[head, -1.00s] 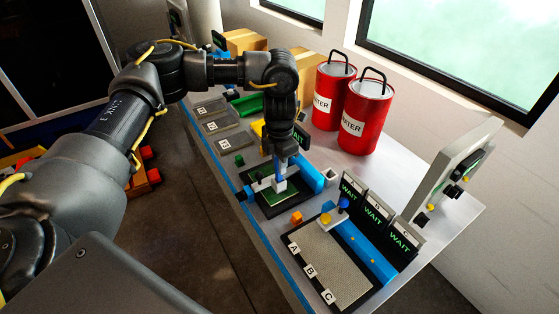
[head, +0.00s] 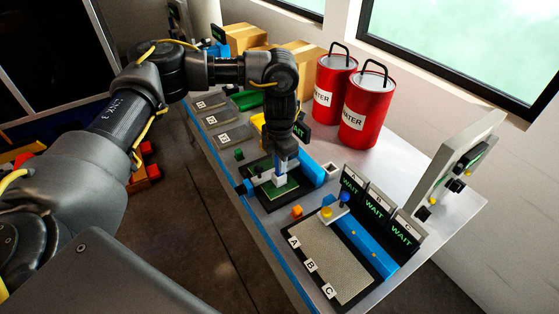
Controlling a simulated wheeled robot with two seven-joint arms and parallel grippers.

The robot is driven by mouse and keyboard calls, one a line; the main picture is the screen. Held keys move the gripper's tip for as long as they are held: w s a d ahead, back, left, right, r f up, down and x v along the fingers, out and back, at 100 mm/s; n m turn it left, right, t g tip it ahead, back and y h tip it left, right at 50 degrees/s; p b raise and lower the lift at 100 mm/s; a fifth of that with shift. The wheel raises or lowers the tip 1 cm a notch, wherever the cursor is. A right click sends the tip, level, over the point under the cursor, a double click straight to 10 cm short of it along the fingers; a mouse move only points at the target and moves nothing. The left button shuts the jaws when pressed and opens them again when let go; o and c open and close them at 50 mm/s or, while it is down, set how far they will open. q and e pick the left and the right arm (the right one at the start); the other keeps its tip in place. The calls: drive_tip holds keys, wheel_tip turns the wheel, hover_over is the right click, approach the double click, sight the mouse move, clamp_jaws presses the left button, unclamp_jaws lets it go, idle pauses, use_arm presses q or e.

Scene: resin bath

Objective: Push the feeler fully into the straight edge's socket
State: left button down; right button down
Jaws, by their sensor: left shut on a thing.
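My left gripper (head: 281,163) points down over a green plate (head: 284,191) in a black frame on the bench. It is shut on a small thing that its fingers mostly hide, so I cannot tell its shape. Small white pieces (head: 264,180) show at and below the fingertips, close above or on the plate. I cannot tell which of these is the feeler and which is the straight edge. The socket is hidden or too small to make out. My right gripper is not in view.
Blue rail (head: 312,172) sits right of the plate. A grey mat (head: 333,262) labelled A, B, C lies nearer, with WAIT displays (head: 375,208) behind it. Two red WATER cans (head: 368,112) stand at the back.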

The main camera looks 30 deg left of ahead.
use_arm(q)
drive_tip(key=shift+f+b, duration=0.35)
drive_tip(key=shift+f, duration=0.25)
drive_tip(key=c, duration=1.2)
unclamp_jaws()
drive_tip(key=shift+r, duration=0.1)
wheel_tip(320, 180, up, 11)
drive_tip(key=shift+f+b, duration=0.2)
drive_tip(key=shift+b, duration=0.2)
drive_tip(key=shift+s+f, duration=0.1)
